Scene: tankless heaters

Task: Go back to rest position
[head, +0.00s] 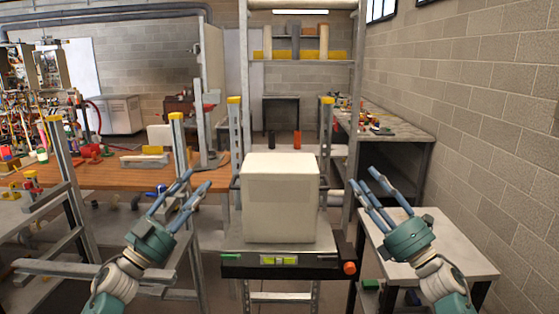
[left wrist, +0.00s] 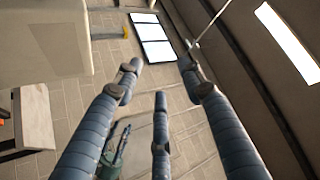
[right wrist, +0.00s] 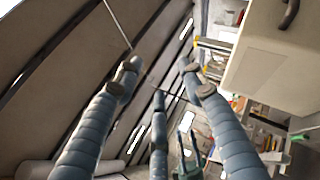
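My left gripper (head: 179,191) is raised at the left of a white box-shaped heater (head: 279,200) in the head view. Its fingers are spread and hold nothing; they also show apart in the left wrist view (left wrist: 160,85). My right gripper (head: 376,186) is raised at the right of the heater, fingers spread and empty, also in the right wrist view (right wrist: 160,85). The heater stands upright on a small stand (head: 280,258). Both grippers are clear of it.
A wooden workbench (head: 110,177) with tools is at the left. A light-topped table (head: 455,245) stands at the right, close to my right gripper. A tall shelf rack (head: 300,60) rises behind the heater. A block wall (head: 490,110) bounds the right side.

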